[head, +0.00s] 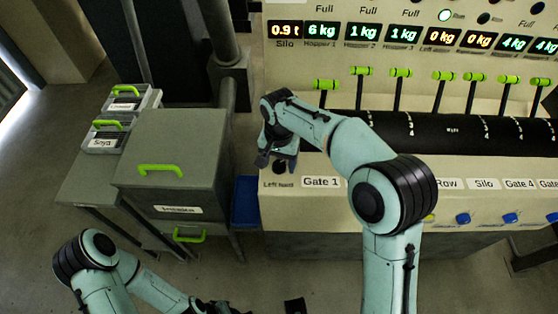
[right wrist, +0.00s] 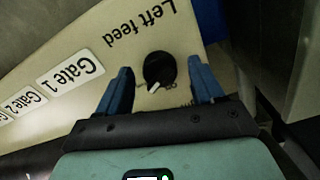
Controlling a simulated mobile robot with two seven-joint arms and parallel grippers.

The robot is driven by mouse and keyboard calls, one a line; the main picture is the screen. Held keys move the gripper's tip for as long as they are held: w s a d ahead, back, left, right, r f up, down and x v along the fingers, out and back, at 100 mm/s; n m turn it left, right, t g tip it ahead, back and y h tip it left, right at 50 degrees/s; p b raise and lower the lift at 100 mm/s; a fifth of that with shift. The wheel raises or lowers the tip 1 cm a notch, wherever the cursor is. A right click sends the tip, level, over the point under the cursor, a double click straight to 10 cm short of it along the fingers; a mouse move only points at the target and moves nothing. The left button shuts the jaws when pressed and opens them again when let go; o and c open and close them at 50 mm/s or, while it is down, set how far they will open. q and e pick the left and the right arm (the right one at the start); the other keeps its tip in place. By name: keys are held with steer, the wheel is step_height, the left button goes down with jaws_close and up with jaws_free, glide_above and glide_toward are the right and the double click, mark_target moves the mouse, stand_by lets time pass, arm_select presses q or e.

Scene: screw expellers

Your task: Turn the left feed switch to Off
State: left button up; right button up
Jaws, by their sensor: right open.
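The left feed switch is a round black knob (right wrist: 160,67) with a white pointer, on the cream panel under the upside-down "Left feed" label (right wrist: 140,22) in the right wrist view. The pointer aims down and slightly left in that view; the small position marks are too small to read surely. My right gripper (right wrist: 161,86) is open, with one blue finger on each side of the knob and visible gaps; I cannot tell the depth. In the head view, my right gripper (head: 277,158) is over the panel's left end, at the knob (head: 281,167). My left gripper is only partly visible at the bottom edge.
The "Gate 1" label (head: 320,182) is right of the switch. Green-tipped levers (head: 326,85) and weight displays (head: 320,31) line the machine above. A grey cabinet (head: 170,150) with green handles and a blue bin (head: 245,202) stand left. Floor is open at lower left.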

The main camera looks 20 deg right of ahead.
steer(key=c, duration=1.1)
steer(key=shift+o, duration=0.2)
arm_select(q)
steer(key=shift+w+r, duration=0.1)
steer(key=shift+r, duration=0.1)
arm_select(e)
steer(key=shift+n, duration=0.3)
steer(key=n+p, duration=0.2)
steer(key=n, duration=0.3)
steer(key=shift+r, duration=0.1)
steer(key=n+p, duration=0.1)
steer(key=n, duration=0.2)
steer(key=shift+n, duration=0.3)
arm_select(q)
steer(key=shift+w+r+p, duration=0.2)
steer(key=shift+w+r, duration=0.3)
steer(key=shift+r, duration=0.3)
steer(key=shift+w+r+p, duration=0.15)
steer(key=shift+w+r, duration=0.35)
steer(key=shift+r, duration=0.3)
steer(key=shift+w+r+p, duration=0.2)
steer(key=shift+w+r, duration=0.3)
steer(key=shift+r, duration=0.3)
arm_select(e)
steer(key=shift+n, duration=1.3)
